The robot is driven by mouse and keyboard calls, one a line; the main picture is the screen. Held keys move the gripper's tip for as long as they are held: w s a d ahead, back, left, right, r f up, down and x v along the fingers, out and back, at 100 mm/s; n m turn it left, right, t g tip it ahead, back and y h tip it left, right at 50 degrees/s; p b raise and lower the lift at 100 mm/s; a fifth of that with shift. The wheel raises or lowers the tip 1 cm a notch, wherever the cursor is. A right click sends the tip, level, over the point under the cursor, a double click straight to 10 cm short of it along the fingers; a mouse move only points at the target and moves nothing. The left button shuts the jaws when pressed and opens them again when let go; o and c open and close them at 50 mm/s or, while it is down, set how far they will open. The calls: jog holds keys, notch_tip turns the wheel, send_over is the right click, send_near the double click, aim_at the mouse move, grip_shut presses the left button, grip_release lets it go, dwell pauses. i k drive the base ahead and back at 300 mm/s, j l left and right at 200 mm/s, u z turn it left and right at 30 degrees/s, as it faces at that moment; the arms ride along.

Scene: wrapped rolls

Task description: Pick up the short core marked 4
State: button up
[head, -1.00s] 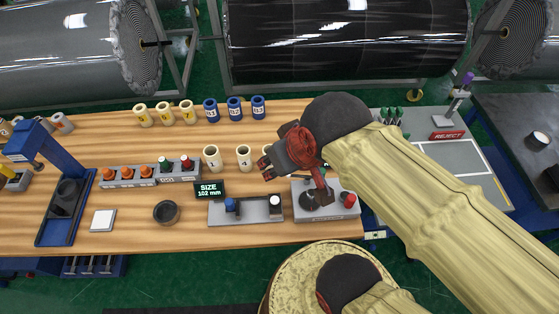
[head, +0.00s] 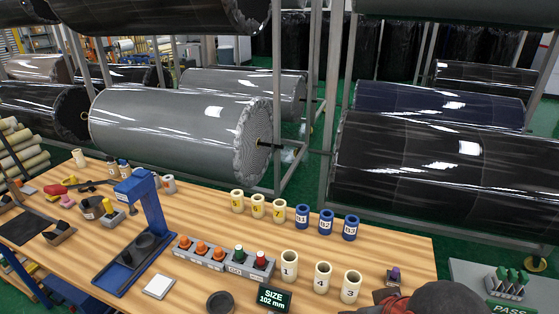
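The short core marked 4 (head: 322,277) is a cream, hollow tube standing upright on the wooden table. It is the middle one of three cream cores, between the core marked 1 (head: 289,264) and the core marked 3 (head: 351,287). My gripper (head: 378,304) shows only in part at the bottom edge, to the right of and apart from core 4. Its fingertips are cut off or hidden, so its opening does not show.
Blue cores (head: 326,222) and smaller cream cores (head: 258,206) stand behind. A grey button box (head: 222,258), a size display (head: 272,299) reading 102 mm and a blue stand (head: 150,205) are left of core 4. Large wrapped rolls (head: 180,130) lie on racks beyond the table.

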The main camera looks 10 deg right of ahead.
aim_at(323, 270)
jog(key=j+z, duration=0.1)
jog(key=j, duration=0.35)
jog(key=k+j+z, duration=0.1)
jog(key=j, duration=0.4)
jog(key=k+j+z, duration=0.15)
jog(key=j, duration=0.3)
jog(key=i, duration=0.05)
